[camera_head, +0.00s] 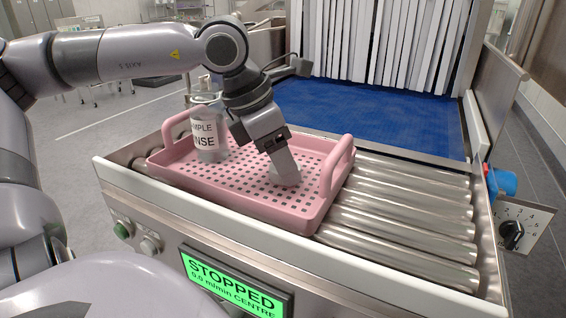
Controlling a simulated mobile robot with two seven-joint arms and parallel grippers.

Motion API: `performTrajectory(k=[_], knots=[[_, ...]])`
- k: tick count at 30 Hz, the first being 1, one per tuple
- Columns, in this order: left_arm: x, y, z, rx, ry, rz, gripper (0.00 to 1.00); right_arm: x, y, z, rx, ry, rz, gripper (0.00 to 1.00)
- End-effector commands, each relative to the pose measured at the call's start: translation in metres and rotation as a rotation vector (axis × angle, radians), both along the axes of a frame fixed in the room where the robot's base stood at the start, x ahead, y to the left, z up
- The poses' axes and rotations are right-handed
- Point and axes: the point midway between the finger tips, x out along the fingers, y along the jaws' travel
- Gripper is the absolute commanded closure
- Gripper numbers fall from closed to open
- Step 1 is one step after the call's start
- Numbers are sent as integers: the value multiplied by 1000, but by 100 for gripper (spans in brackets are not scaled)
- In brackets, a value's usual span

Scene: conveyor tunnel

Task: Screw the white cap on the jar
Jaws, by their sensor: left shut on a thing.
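The jar (208,143) is clear with a white label, partly readable as "MPLE" and "NSE". It stands upright at the left end of the pink perforated tray (270,214). Its top edge looks uncapped. My left gripper (285,176) reaches down into the tray, right of the jar and apart from it. My right gripper is not in view.
The tray has raised handles at both ends and sits on metal rollers (400,215). Bare rollers lie to its right. Behind are a blue belt (375,115) and white strip curtains (375,40). A panel (235,285) reads "STOPPED". A dial (512,235) is at the right.

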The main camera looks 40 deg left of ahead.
Motion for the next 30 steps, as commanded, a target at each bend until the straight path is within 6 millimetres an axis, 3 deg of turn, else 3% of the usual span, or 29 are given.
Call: performTrajectory(k=[8, 21, 30], knots=[[1, 0, 28, 2, -5, 1, 75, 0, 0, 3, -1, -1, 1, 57], [1, 0, 139, 3, -4, 2, 75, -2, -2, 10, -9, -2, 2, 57], [0, 0, 188, 1, -1, -1, 75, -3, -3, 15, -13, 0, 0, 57]])
